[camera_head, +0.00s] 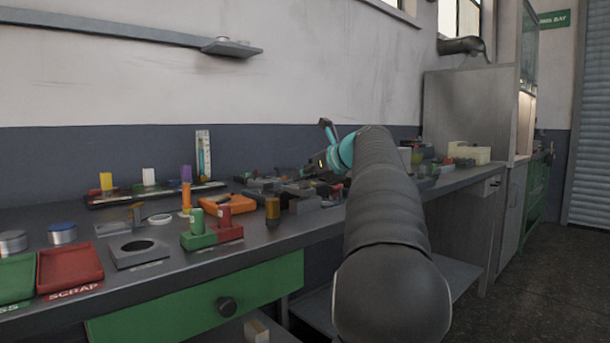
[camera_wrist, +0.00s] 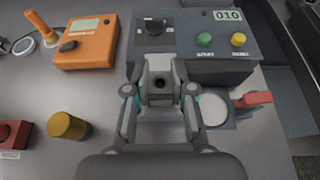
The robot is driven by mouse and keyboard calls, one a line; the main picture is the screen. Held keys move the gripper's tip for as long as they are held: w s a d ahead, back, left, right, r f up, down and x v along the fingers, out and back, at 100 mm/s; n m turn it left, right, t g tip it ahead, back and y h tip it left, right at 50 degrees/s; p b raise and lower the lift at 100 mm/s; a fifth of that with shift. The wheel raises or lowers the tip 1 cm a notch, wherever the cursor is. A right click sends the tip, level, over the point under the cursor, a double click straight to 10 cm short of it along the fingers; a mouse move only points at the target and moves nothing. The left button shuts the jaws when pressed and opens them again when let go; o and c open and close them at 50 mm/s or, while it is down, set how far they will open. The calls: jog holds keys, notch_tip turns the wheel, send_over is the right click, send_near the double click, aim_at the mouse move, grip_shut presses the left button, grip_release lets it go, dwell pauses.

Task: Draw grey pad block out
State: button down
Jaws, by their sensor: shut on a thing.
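A light grey block (camera_wrist: 161,70) with a dark round hole in its face is between the fingers of my gripper (camera_wrist: 161,95) in the wrist view. The fingers are shut on its two sides. The block is at the front of a dark grey control box; I cannot tell whether it touches the box or how much of it is still inside something. A pale flat surface shows below it, between the fingers. In the head view my arm reaches over the bench, and the block cannot be made out there.
The control box (camera_wrist: 198,70) has a knob, green and yellow buttons and a "010" plate. A red lever (camera_wrist: 253,98) and a pale disc are close on the right. An orange device (camera_wrist: 88,45) and an amber cylinder (camera_wrist: 68,126) stand left. A red tray (camera_head: 70,268) lies farther left.

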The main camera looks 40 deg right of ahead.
jog(key=shift+r+p, duration=0.7)
jog(key=shift+p, duration=0.2)
dwell(0.5)
jog(key=shift+r+p, duration=0.35)
jog(key=shift+p, duration=0.1)
jog(key=shift+r+p, duration=0.6)
jog(key=shift+p, duration=0.15)
jog(key=shift+r, duration=0.95)
jog(key=shift+s, duration=0.1)
